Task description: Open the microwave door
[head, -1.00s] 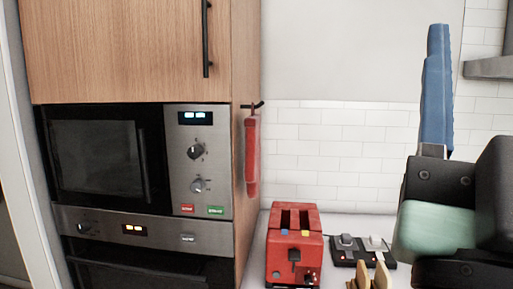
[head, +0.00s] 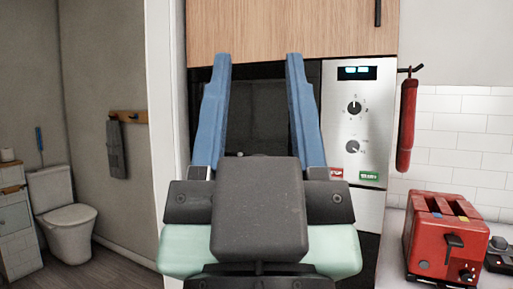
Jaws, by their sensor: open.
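The microwave (head: 353,120) is built into a wooden cabinet, with a steel control panel on its right side. Its dark door (head: 257,110) shows between my fingers; the rest of the door and its handle are hidden behind my gripper. My gripper (head: 258,62) has two blue fingers spread wide apart with nothing between them. It is in front of the door, pointing up and forward in the picture. I cannot tell how far it is from the door, and no contact shows. What I see of the door looks closed.
A red toaster (head: 444,240) stands on the counter at the right. A red cloth-like item (head: 407,125) hangs on the cabinet side. A wooden cabinet door (head: 290,30) is above. At the left, a wall edge borders a room with a toilet (head: 66,220) and open floor.

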